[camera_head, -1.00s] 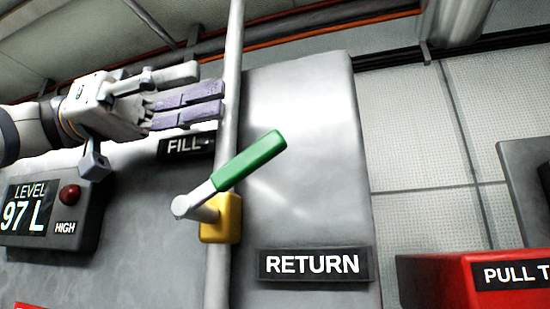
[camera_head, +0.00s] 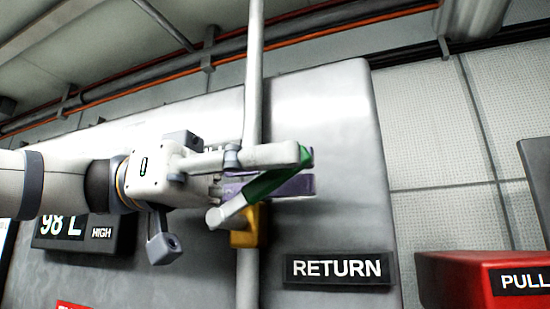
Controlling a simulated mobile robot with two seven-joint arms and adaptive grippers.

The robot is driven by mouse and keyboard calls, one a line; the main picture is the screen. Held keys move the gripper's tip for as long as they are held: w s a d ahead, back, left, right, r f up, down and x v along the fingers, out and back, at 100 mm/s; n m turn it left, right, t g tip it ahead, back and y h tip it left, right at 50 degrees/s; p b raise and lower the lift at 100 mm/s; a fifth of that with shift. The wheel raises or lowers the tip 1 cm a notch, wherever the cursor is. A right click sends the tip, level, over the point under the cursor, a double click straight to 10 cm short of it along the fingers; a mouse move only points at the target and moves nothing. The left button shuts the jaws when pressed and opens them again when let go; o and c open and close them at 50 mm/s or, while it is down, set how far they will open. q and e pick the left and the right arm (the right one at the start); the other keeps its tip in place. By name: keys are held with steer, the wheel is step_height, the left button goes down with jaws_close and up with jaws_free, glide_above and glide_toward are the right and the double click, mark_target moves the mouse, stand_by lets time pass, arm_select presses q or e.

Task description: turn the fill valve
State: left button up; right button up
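The valve's green handle (camera_head: 266,184) slants up to the right from a grey pivot (camera_head: 216,218). It sits by a yellow valve body (camera_head: 247,232) on a vertical grey pipe (camera_head: 247,280). My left gripper (camera_head: 304,172) reaches in from the left. Its pale finger lies over the upper end of the handle, and its purple-padded fingers lie behind it. The handle passes between them, and the fingers look apart; firm contact is not clear. The FILL label is hidden behind my gripper. My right gripper is not in view.
A level display (camera_head: 82,230) reading 98 L is partly covered by my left arm. A RETURN label (camera_head: 337,269) is on the grey tank (camera_head: 335,130) behind the pipe. A red box (camera_head: 460,280) stands at the lower right. Right of the handle is clear.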

arm_select(q)
steer(key=shift+c, duration=0.2)
jaws_close()
steer(key=shift+s+d+f+t+y, duration=0.1)
steer(key=shift+d+f+t+y, duration=0.25)
steer(key=shift+y, duration=0.35)
steer(key=shift+d+f+t+y, duration=0.15)
steer(key=shift+f+y, duration=0.25)
steer(key=shift+y, duration=0.3)
steer(key=shift+o, duration=0.2)
jaws_free()
steer(key=shift+a, duration=0.1)
steer(key=v, duration=1.2)
